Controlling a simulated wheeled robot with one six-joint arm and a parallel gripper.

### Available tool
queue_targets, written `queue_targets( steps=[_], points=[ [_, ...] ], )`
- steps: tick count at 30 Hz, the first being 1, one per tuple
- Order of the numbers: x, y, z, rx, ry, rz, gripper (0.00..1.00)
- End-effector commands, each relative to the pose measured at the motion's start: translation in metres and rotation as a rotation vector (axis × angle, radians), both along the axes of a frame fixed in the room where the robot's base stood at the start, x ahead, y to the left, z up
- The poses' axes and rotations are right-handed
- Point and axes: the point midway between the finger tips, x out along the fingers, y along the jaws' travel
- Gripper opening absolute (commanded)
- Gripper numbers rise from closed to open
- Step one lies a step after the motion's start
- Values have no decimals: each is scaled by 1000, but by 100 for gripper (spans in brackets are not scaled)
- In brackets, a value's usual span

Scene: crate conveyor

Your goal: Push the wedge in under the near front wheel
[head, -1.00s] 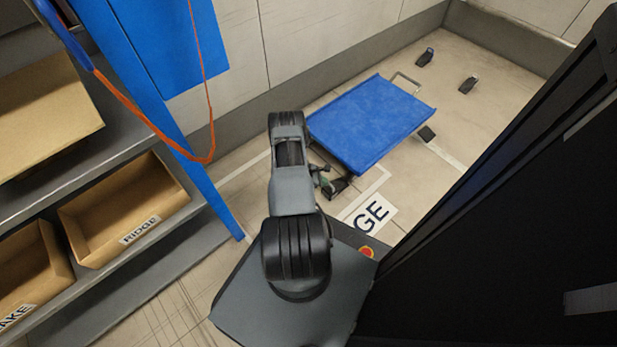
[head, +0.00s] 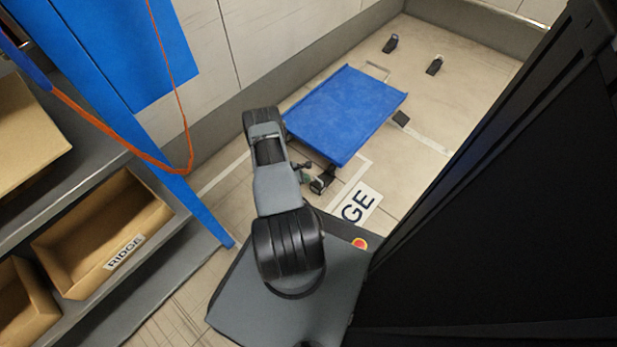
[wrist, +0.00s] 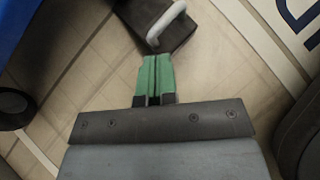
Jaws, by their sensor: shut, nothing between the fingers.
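The wedge (head: 323,182) is a dark block with a grey handle. It lies on the floor by the near corner of the blue trolley (head: 345,112). In the wrist view the wedge (wrist: 165,32) is at the top, its handle arching over it. My gripper (wrist: 154,78) has green fingers, shut and empty, pointing at the wedge; whether they touch it I cannot tell. My gripper also shows in the head view (head: 307,174), left of the wedge. A dark wheel (wrist: 13,104) shows at the wrist view's left edge, apart from the wedge.
More dark wedges lie on the floor: two at the back (head: 390,43) (head: 435,65) and one at the trolley's right side (head: 402,118). A shelf with bins (head: 110,235) stands left, with a blue post (head: 180,190). A large dark cabinet (head: 500,220) blocks the right.

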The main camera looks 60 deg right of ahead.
Motion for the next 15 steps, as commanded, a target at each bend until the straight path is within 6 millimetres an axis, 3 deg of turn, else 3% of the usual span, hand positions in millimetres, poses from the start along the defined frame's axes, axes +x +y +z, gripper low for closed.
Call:
queue_targets(
  steps=[9, 15],
  points=[
    [41, 35, 47, -2, 0, 11, 0],
    [56, 48, 66, -1, 2, 10, 0]
  ],
)
